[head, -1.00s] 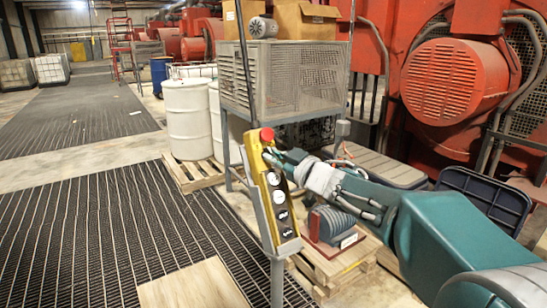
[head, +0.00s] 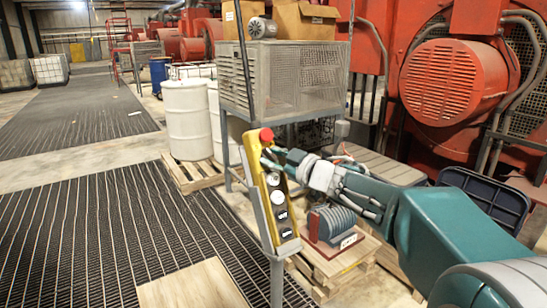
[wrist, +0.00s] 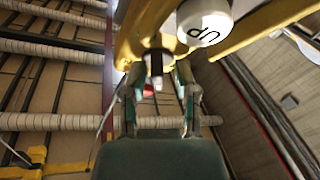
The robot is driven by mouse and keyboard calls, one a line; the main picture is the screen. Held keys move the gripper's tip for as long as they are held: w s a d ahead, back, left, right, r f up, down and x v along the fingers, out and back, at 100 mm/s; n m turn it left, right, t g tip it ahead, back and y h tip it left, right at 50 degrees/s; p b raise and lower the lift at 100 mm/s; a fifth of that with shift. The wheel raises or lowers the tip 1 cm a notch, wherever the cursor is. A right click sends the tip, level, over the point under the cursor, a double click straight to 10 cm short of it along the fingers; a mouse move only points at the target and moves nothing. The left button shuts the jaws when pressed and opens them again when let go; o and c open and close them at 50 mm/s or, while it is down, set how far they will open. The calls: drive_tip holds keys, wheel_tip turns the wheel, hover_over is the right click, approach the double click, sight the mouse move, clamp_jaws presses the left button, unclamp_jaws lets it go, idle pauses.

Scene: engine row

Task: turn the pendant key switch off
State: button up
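The yellow pendant (head: 262,190) hangs upright in a grey holder on a post, with a red button (head: 266,135) on top and round buttons down its face. In the wrist view, the key switch (wrist: 157,63) shows as a dark collar with a pale key tip, beside a white button marked UP (wrist: 205,22). My gripper (head: 270,158) is at the upper part of the pendant, just below the red button. In the wrist view, its two fingers (wrist: 160,82) stand apart on either side of the key tip. I see no clear contact with the key.
A mesh-sided metal cabinet (head: 290,80) on legs stands behind the pendant. White drums (head: 188,120) stand on a pallet to the left. Grating (head: 90,240) at left is mostly clear.

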idle(0.3)
drive_tip(key=v, duration=1.1)
drive_tip(key=shift+s+d, duration=0.25)
drive_tip(key=s+d+f+m+t+h, duration=0.2)
drive_tip(key=s+d+f+m+h, duration=0.2)
drive_tip(key=s+d+m+h, duration=0.65)
drive_tip(key=s+a+f+m+g+h, duration=0.2)
drive_tip(key=s+f+g, duration=0.6)
drive_tip(key=s+f, duration=0.4)
drive_tip(key=s+m+h, duration=0.1)
drive_tip(key=s+m, duration=0.1)
drive_tip(key=s, duration=0.1)
drive_tip(key=shift+s+a+m, duration=0.3)
drive_tip(key=shift+a+m, duration=0.05)
